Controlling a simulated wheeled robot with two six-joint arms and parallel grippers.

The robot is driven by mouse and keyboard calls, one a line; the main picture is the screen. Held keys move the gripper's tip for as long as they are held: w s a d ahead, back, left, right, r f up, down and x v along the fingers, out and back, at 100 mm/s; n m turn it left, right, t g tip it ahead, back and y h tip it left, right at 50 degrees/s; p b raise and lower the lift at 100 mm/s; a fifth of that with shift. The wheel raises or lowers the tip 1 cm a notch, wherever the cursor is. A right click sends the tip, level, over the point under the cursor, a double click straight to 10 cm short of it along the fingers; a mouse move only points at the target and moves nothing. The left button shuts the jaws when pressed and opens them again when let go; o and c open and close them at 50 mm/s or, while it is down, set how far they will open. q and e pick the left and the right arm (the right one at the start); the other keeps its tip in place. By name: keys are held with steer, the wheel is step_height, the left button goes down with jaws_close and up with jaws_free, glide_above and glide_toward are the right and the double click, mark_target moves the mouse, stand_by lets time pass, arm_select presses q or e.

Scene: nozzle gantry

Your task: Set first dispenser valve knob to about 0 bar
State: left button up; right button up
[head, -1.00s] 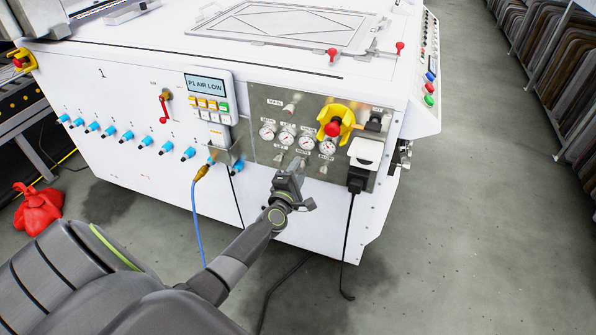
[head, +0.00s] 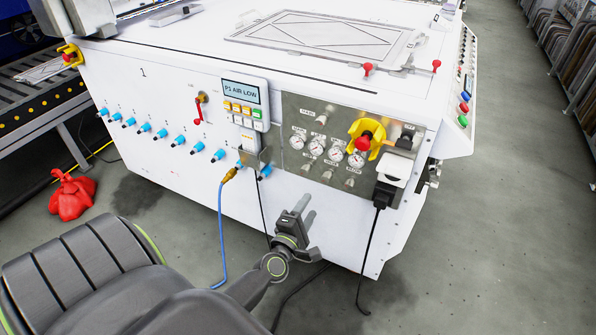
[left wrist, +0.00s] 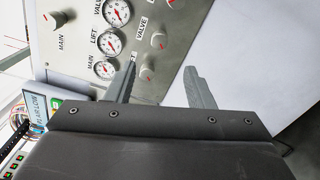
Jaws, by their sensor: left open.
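The metal panel has a lower row of three small silver knobs under the gauges. The middle one (head: 327,175) shows in the left wrist view as a round knob (left wrist: 158,41) with a red mark, beside a label reading VALVE; its number is not legible. A knob (left wrist: 148,75) beside a label ending in T lies nearer the fingers. My left gripper (head: 303,208) is open and empty, below and left of the knobs and apart from them. In the left wrist view its fingers (left wrist: 160,80) stand spread in front of the panel's lower edge. My right gripper is not in view.
Several round gauges (head: 316,148) sit above the knobs, and a MAIN knob (head: 320,119) above those. A red button in a yellow guard (head: 365,139) and a black plug with a cable (head: 383,195) are at the right. A blue hose (head: 221,235) hangs at the left.

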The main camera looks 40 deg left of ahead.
arm_select(q)
steer(key=shift+b+v, duration=0.35)
steer(key=shift+v, duration=2.4)
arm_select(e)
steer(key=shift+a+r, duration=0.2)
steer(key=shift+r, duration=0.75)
